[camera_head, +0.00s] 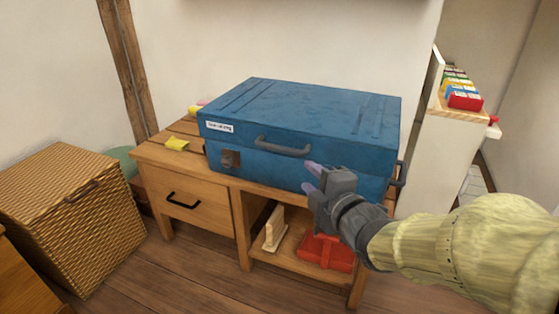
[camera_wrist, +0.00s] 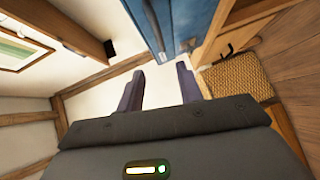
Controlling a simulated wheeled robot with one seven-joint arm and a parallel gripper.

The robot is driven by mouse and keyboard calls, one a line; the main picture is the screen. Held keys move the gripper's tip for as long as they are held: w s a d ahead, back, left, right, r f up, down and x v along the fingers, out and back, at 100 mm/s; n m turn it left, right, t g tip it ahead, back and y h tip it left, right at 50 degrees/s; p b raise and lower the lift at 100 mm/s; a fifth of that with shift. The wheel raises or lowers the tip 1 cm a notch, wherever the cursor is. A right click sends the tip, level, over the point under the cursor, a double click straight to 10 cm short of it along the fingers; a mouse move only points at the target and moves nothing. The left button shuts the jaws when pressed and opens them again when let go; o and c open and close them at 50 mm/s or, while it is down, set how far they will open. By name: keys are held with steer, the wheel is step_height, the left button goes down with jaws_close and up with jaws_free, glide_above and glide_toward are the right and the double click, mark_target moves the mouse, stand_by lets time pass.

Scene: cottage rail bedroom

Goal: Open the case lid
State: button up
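The blue case (camera_head: 305,115) lies flat on a wooden bench, with its lid shut. A grey handle (camera_head: 283,146) sits on its front and a dark latch (camera_head: 230,159) is low on the front left. My gripper (camera_head: 313,178) is in front of the case's front face, right of the handle, with its purple-grey fingers pointing toward the case. In the wrist view my gripper (camera_wrist: 158,88) has its two fingers apart with nothing between them. The blue case (camera_wrist: 185,22) shows at the top of that view, beyond the fingers. I cannot tell whether the gripper touches the case.
The wooden bench (camera_head: 185,185) has a drawer and an open shelf holding a red tray (camera_head: 326,252) and a cream object (camera_head: 274,230). A yellow item (camera_head: 177,144) lies on its left end. A wicker hamper (camera_head: 75,210) stands left. A white cabinet (camera_head: 435,150) stands right.

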steer(key=shift+r, duration=0.1)
stand_by(0.3)
steer(key=p, duration=0.7)
glide_toward(280, 150)
steer(key=b+x, duration=0.3)
steer(key=x, duration=0.8)
steer(key=shift+b, duration=0.35)
jaws_close()
